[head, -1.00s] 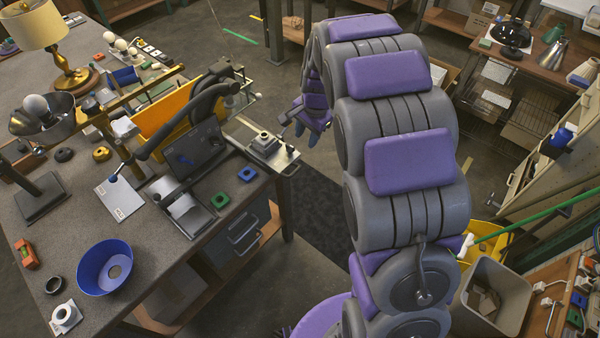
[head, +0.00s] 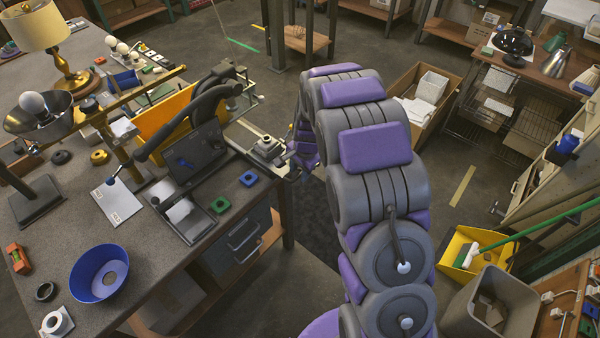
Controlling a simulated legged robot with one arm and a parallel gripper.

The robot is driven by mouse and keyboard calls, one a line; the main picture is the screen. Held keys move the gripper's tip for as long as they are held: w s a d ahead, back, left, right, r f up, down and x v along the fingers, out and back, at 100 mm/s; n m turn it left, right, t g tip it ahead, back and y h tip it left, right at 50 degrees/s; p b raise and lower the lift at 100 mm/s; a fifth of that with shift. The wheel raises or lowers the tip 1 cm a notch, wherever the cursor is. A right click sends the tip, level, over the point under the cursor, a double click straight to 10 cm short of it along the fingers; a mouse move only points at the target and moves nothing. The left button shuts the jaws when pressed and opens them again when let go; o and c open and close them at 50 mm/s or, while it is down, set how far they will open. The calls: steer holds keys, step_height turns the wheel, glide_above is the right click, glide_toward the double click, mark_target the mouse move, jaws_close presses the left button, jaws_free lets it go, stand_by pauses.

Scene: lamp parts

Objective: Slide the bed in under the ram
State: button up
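The bed looks to be the pale metal slide plate (head: 243,137) at the table's right edge, carrying a small grey block fixture (head: 266,148). Its outer end sticks out past the table edge. The dark press-like machine (head: 205,108) with a curved black arm stands behind and to the left of it. I cannot clearly make out the ram on it. My gripper (head: 296,160) is at the outer end of the bed, close to the fixture. My own arm partly hides it. Its fingers are too small and covered to tell open from shut, or whether they touch the bed.
A green square part (head: 221,204) and a blue square part (head: 249,179) lie near the table's front edge. A blue bowl (head: 98,274) and a lamp (head: 42,40) stand farther left. Open floor lies right of the table.

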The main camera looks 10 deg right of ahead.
steer(key=shift+a+f, duration=0.3)
steer(key=shift+f, duration=0.05)
steer(key=shift+d, duration=0.1)
steer(key=shift+d, duration=0.15)
steer(key=shift+c, duration=0.3)
steer(key=shift+d, duration=0.1)
steer(key=shift+c, duration=0.8)
jaws_close()
